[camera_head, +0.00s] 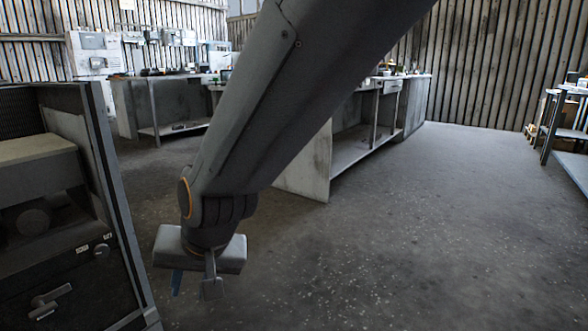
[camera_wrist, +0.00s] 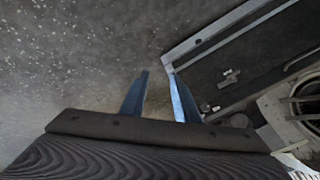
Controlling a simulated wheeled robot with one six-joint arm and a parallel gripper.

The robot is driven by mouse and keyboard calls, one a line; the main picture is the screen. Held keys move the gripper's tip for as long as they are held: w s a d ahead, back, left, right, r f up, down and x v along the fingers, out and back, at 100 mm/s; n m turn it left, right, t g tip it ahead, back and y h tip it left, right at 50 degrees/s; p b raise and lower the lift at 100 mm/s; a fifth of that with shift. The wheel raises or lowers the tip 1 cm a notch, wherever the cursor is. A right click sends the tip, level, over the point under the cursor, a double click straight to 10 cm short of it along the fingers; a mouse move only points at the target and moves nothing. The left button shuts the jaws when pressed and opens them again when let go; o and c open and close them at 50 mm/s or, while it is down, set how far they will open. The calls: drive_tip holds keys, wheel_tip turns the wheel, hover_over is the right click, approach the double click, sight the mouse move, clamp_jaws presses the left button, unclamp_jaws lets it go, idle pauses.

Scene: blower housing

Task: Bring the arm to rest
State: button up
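My arm reaches down across the head view from the top right. My gripper (camera_head: 194,292) hangs at its lower end, pointing down over the bare floor. In the wrist view my gripper (camera_wrist: 159,74) shows two bluish fingers with a clear gap between the tips. It is open and nothing is between the fingers. A dark machine cabinet (camera_head: 70,270) stands close to the left of my gripper.
A shelf table (camera_head: 575,165) stands at the far right. The floor (camera_head: 440,230) between them is free.

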drive_tip(key=s+d+r+n+g+h, duration=0.3)
drive_tip(key=s+d+n+g, duration=0.1)
drive_tip(key=s+d, duration=1.2)
drive_tip(key=w+d+r+m+p, duration=0.1)
drive_tip(key=d+r+m+p, duration=0.2)
drive_tip(key=d+r+p, duration=0.8)
drive_tip(key=w+d+r+m+h+p, duration=0.1)
drive_tip(key=d+r+m+p, duration=0.2)
drive_tip(key=d+r+p, duration=0.8)
wheel_tip(320, 180, up, 4)
drive_tip(key=p, duration=1.4)
drive_tip(key=shift+r+h, duration=0.15)
drive_tip(key=shift+h, duration=0.15)
drive_tip(key=shift+a, duration=0.15)
